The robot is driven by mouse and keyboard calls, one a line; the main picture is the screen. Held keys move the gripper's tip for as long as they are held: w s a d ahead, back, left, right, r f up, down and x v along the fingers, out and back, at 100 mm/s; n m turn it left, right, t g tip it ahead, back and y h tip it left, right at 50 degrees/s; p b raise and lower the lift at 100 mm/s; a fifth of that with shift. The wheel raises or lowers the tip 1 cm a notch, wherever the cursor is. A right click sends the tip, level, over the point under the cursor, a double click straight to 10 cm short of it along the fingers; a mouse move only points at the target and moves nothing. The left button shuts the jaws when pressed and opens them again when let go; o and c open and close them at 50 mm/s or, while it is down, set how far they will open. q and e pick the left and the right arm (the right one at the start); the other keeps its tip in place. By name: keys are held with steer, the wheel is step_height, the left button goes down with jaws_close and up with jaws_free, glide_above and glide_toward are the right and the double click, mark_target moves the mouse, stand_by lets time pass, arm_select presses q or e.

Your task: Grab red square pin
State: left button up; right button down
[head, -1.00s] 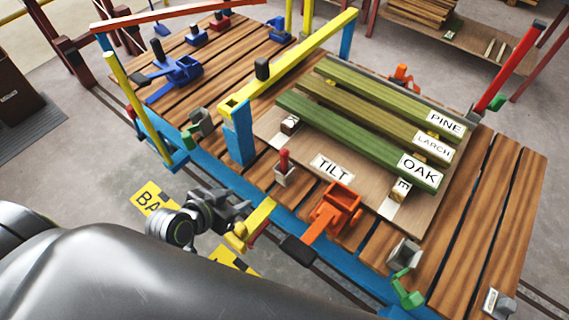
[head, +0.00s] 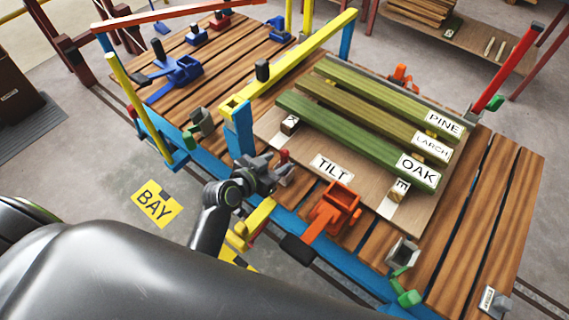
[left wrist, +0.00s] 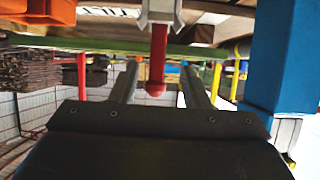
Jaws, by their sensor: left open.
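The red square pin (head: 284,155) stands in a small grey holder at the front edge of the wooden deck, near the TILT label. In the head view my left gripper (head: 279,166) is close beside it and hides much of the pin and holder. In the left wrist view the picture is upside down, and the red pin (left wrist: 157,72) hangs from its grey holder (left wrist: 160,14). The left gripper's two fingers (left wrist: 160,72) are apart, with the pin showing in the gap between them. No grip on the pin shows. My right gripper is not in view.
A blue post (head: 239,138) stands just left of the gripper and also shows close in the left wrist view (left wrist: 283,55). An orange clamp (head: 335,208) and a yellow bar (head: 258,215) lie near. Green boards (head: 365,138) lie behind.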

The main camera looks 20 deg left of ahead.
mark_target(282, 160)
arm_select(q)
steer(key=shift+x, duration=1.1)
steer(key=shift+p+x, duration=0.45)
steer(key=shift+x, duration=1.45)
steer(key=shift+d+r, duration=0.1)
steer(key=shift+c, duration=0.4)
jaws_close()
